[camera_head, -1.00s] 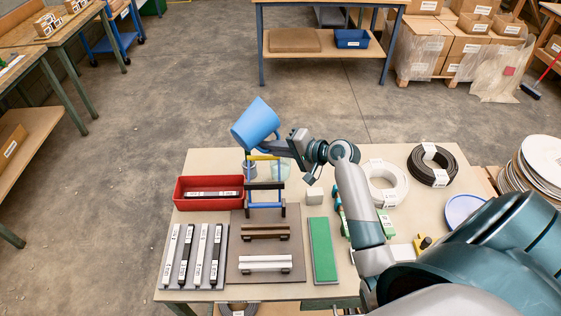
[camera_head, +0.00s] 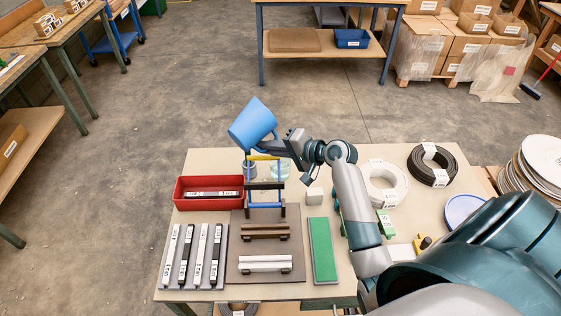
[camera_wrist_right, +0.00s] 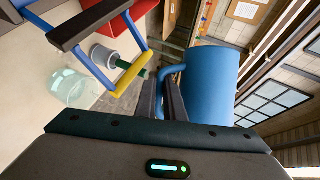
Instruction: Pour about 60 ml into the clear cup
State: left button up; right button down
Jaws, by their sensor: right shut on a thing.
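A blue jug (camera_head: 252,125) hangs in the air above the back of the table, tilted with its mouth to the lower left. My right gripper (camera_head: 270,147) is shut on its handle; the wrist view shows the fingers (camera_wrist_right: 162,98) at the handle of the blue jug (camera_wrist_right: 210,82). The clear cup (camera_head: 281,171) stands upright on the table, lower and to the right of the jug, partly behind a frame. It also shows in the wrist view (camera_wrist_right: 70,88). I see no stream of liquid, and the level in the cup is too small to tell. My left gripper is not in view.
A blue, black and yellow frame (camera_head: 266,186) stands in front of the cup, with a grey cup (camera_wrist_right: 103,57) beside it. A red tray (camera_head: 182,204) is at left. A small white block (camera_head: 313,195) and wire coils (camera_head: 433,165) lie to the right.

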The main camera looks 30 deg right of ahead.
jog(key=shift+d+n+h+p, duration=0.15)
jog(key=shift+n+h+p, duration=0.35)
jog(key=shift+n, duration=0.1)
jog(key=shift+d+f+n+h, duration=0.2)
jog(key=shift+n+h, duration=0.1)
jog(key=shift+n, duration=0.1)
jog(key=shift+w, duration=0.1)
jog(key=shift+d+n+h+p, duration=0.25)
jog(key=shift+n+h+p, duration=0.05)
jog(key=shift+p, duration=0.05)
jog(key=shift+d+r+n+h+p, duration=0.4)
jog(key=shift+p, duration=0.35)
dwell(1.0)
